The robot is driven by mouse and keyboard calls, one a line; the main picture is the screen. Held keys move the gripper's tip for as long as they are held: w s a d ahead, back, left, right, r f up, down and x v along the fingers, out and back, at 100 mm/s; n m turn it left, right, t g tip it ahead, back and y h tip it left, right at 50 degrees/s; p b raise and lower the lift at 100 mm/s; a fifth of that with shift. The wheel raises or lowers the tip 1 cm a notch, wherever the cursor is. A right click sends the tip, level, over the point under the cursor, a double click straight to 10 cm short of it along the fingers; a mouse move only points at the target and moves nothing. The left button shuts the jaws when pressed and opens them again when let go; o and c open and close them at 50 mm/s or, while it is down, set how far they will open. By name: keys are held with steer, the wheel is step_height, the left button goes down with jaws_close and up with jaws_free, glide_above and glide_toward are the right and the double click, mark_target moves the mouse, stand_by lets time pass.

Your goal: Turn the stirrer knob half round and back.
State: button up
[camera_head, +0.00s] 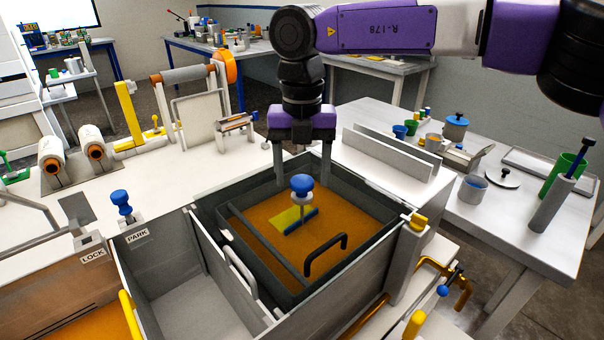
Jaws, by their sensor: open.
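The stirrer has a blue knob (302,183) on a short pale shaft, which stands upright over a blue bar (301,219) in the dark-walled resin bath (348,268). My gripper (302,182) points down with its fingers apart and nothing held between them. In the picture one finger is to the left of the knob and one to the right, with gaps on both sides. The knob shows whole in front, so I cannot tell whether it is fully between the fingers in depth.
Another blue knob (120,198) stands by the PARK label (137,236). A white side table (510,222) with cups and a tray is at right.

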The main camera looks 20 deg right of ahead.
mark_target(302, 180)
step_height(302, 180, up, 7)
steer(key=shift+r, duration=0.15)
stand_by(0.6)
